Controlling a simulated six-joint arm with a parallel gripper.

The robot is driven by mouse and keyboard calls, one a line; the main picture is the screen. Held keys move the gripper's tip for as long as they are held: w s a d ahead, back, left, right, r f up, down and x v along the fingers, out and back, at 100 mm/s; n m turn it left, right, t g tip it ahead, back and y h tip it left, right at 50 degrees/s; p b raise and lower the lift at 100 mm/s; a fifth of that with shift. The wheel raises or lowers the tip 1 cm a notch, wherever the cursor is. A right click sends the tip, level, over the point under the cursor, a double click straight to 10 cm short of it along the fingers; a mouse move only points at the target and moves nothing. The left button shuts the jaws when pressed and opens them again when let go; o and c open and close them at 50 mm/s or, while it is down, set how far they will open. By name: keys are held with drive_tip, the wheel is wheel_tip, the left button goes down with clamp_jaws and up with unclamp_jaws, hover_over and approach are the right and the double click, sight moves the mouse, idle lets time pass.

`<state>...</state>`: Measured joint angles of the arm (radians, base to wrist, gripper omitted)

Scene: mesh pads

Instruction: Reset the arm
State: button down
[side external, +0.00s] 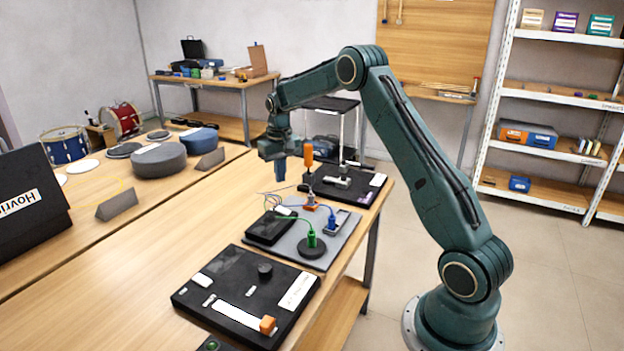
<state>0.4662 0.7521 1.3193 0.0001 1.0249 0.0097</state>
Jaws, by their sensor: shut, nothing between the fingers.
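My gripper (280,172) is shut and empty. It points down and hangs above the wooden table (150,265), near the back of the row of dark boards. My arm rises from its base at the lower right, bends at a high elbow and reaches left over the table. An orange-handled tool (309,154) stands upright just right of my gripper, apart from it as far as this view shows.
A grey board (343,238) with a green plug (312,239), a blue plug (331,222) and thin cables lies below my gripper. Drum pads (158,161) stand left. The table's middle-left is clear.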

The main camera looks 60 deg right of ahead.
drive_tip(key=s+a+r+n+t, duration=0.1)
drive_tip(key=s+a+r, duration=0.5)
drive_tip(key=a+r, duration=0.25)
drive_tip(key=s+a+r+n+t, duration=0.1)
drive_tip(key=s+a+r+n, duration=0.1)
drive_tip(key=s+a+r, duration=0.55)
drive_tip(key=s+a+n+t, duration=0.1)
drive_tip(key=s+a, duration=0.3)
drive_tip(key=s, duration=0.5)
drive_tip(key=s+a+n+t, duration=0.1)
drive_tip(key=s+a, duration=0.4)
drive_tip(key=s, duration=0.5)
drive_tip(key=shift+s+a+t, duration=0.3)
drive_tip(key=shift+t, duration=0.2)
